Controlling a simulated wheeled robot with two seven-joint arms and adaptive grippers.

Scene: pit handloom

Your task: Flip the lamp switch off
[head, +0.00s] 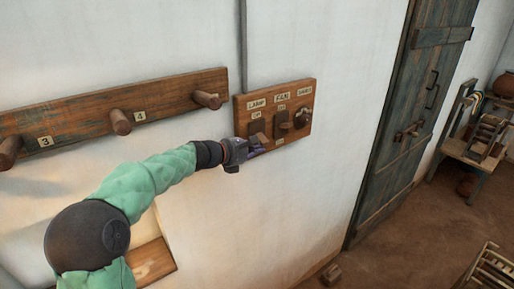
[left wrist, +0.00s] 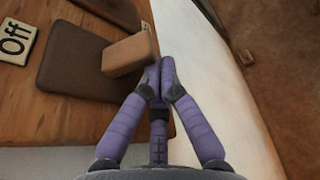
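A wooden switch board (head: 308,88) hangs on the white wall in the head view. Its left switch, the lamp switch (head: 256,127), has a dark brown plate under a "LAMP" label. My left gripper (head: 260,149) is at the lower part of this switch and partly covers it. In the left wrist view the fingertips of my left gripper (left wrist: 161,78) are together, close beside a brown switch lever (left wrist: 128,54) that sticks out from its plate (left wrist: 80,75). I cannot tell whether they touch. An "Off" label (left wrist: 16,41) shows at the left. My right gripper is out of view.
A fan switch (head: 282,122) and a round knob (head: 302,118) sit right of the lamp switch. A peg rail (head: 170,98) with numbered pegs is on the wall to the left. A dark wooden door (head: 405,120) stands to the right.

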